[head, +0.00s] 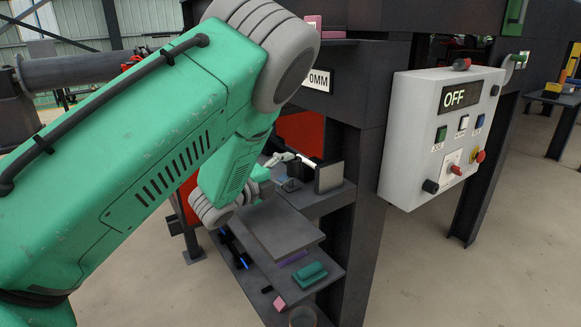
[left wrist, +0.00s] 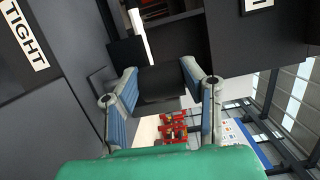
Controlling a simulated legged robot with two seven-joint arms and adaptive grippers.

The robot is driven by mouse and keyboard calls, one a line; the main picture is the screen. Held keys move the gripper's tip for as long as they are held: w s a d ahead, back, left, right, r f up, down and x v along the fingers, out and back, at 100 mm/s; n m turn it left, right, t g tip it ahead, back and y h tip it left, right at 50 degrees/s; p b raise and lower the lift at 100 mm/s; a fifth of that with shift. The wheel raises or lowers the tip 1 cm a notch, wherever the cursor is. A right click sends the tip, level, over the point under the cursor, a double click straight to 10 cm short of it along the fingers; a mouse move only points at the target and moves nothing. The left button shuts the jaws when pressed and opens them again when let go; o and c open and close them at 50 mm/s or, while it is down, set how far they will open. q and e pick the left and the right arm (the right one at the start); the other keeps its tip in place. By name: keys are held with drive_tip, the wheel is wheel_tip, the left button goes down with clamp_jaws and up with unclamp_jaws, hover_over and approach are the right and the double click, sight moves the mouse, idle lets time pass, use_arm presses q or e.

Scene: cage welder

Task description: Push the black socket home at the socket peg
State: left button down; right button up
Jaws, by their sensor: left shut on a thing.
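My left gripper (head: 288,166) is at the small ledge below the "0MM" sign, largely covered by my green arm. In the left wrist view its two blue-padded fingers (left wrist: 158,70) stand on either side of a dark block, which looks like the black socket (left wrist: 160,86), and are shut on it. A pale rod, which may be the socket peg (left wrist: 140,36), stands just beyond the block; a pale rod also shows in the head view (head: 307,161), by an upright dark plate (head: 329,177). I cannot tell how far the socket sits on the peg. My right gripper is not in view.
A grey control box (head: 441,135) reading "OFF", with buttons and knobs, hangs to the right. Below the ledge, a lower shelf (head: 325,283) holds a teal block (head: 310,274) and a pink block (head: 280,304). Dark posts and panels stand close around the gripper.

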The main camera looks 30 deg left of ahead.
use_arm(q)
drive_tip(key=shift+s+a+f+y, duration=0.2)
drive_tip(key=shift+a+f, duration=0.15)
drive_tip(key=shift+f, duration=0.1)
drive_tip(key=shift+s+a+f+y, duration=0.15)
drive_tip(key=shift+a+f+y, duration=0.05)
drive_tip(key=shift+a+f, duration=0.2)
drive_tip(key=shift+a, duration=0.2)
drive_tip(key=shift+w+a+f+n+g, duration=0.15)
drive_tip(key=shift+a+f+n+g, duration=0.15)
drive_tip(key=shift+w+a+f, duration=0.1)
drive_tip(key=shift+a+f, duration=0.05)
drive_tip(key=shift+a, duration=0.05)
drive_tip(key=shift+d+m, duration=0.7)
drive_tip(key=shift+d, duration=0.35)
drive_tip(key=shift+w+d+m+h, duration=0.15)
drive_tip(key=shift+m+h, duration=0.15)
drive_tip(key=shift+m, duration=0.7)
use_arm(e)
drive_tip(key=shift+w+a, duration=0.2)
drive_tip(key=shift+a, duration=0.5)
